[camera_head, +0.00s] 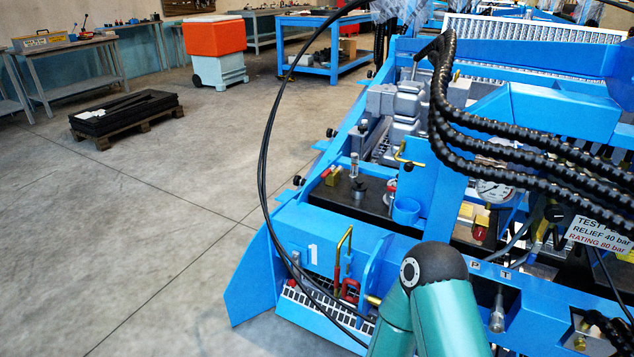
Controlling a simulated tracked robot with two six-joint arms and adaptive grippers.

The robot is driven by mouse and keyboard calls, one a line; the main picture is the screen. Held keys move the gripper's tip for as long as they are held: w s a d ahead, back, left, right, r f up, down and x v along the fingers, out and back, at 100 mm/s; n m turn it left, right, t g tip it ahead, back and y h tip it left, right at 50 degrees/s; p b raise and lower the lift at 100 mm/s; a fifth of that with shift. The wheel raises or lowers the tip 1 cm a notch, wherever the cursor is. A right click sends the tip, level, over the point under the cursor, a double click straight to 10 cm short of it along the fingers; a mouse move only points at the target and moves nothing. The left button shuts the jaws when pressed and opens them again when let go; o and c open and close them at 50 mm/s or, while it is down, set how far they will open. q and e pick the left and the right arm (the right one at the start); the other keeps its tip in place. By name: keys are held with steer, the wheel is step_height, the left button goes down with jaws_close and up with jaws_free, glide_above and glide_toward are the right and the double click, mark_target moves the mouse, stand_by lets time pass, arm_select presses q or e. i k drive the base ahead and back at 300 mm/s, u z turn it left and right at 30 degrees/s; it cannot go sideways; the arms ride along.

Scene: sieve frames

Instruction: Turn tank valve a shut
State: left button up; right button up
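No label for tank valve a is readable, so I cannot tell which fitting it is. A bent brass-coloured handle (343,247) rises near the front left corner of the blue machine (250,283). A red fitting (350,289) sits just below it, partly behind a blue plate. Another brass lever (407,157) is further back beside a blue upright panel. A brass and red fitting (480,225) is under a round pressure gauge (494,190). A teal elbow link of mine covers part of the machine's front at bottom centre. Neither gripper shows.
Thick black hoses (500,137) arch across the machine's right side. Thin black cables hang down its left side. A sign (598,234) reads relief 40 bar, rating 80 bar. The concrete floor (150,220) at left is clear, with a pallet (125,115) and an orange-topped cart (215,45) behind.

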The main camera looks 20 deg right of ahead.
mark_target(332, 169)
steer(key=z, duration=0.15)
steer(key=i, duration=0.85)
steer(key=u, duration=0.05)
